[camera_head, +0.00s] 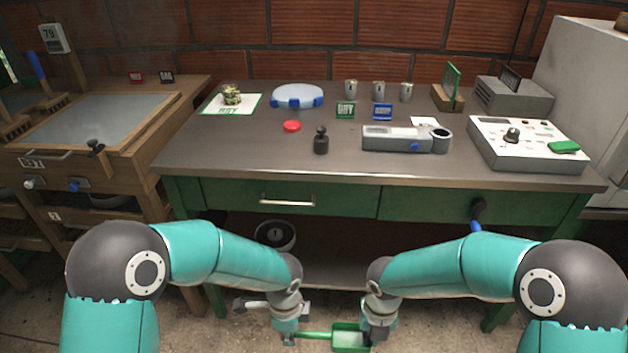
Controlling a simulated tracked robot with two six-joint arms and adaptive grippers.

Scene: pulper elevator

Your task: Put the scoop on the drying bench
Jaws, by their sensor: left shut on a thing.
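A scoop with a green handle and a green-rimmed pan (350,338) is at the bottom centre of the head view, low in front of the green-fronted bench (230,155). My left gripper (290,337) is shut on the scoop's handle at its left end. My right gripper (377,335) is at the right edge of the pan. Its fingers are partly hidden, and I cannot tell whether it touches or grips the pan. A wooden bench with a pale, flat inset (95,118) stands at the left. I cannot tell which bench is the drying bench.
The green-fronted bench holds a paper with a plant sample (232,98), a blue-footed round dish (298,95), a black weight (321,140), a grey instrument (395,138), several cups and a control box (525,143). Its front left top is clear. A bucket (275,234) stands underneath.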

